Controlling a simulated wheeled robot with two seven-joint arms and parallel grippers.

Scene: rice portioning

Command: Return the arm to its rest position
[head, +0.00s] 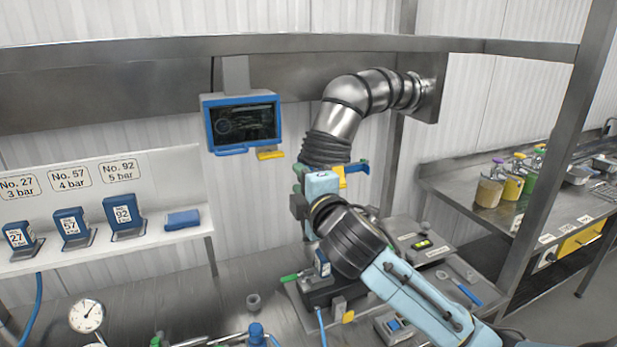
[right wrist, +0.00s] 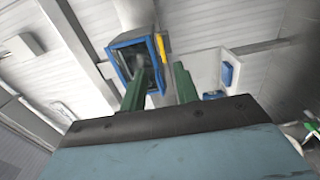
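My right arm comes in from the lower right of the head view, with a light blue forearm and a dark wrist. My right gripper (head: 300,188) is raised above the bench, in front of the flexible end of a metal duct. In the right wrist view its two green fingers (right wrist: 158,84) stand apart with nothing seen between them. Behind them is a blue-framed screen (right wrist: 135,58). In the head view the hand partly hides the fingers. My left gripper is not in view.
The blue-framed screen (head: 242,122) hangs at the back. A metal duct (head: 342,120) comes close behind the hand. Blue numbered holders (head: 124,217) line the left shelf. A metal post (head: 560,150) rises at right.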

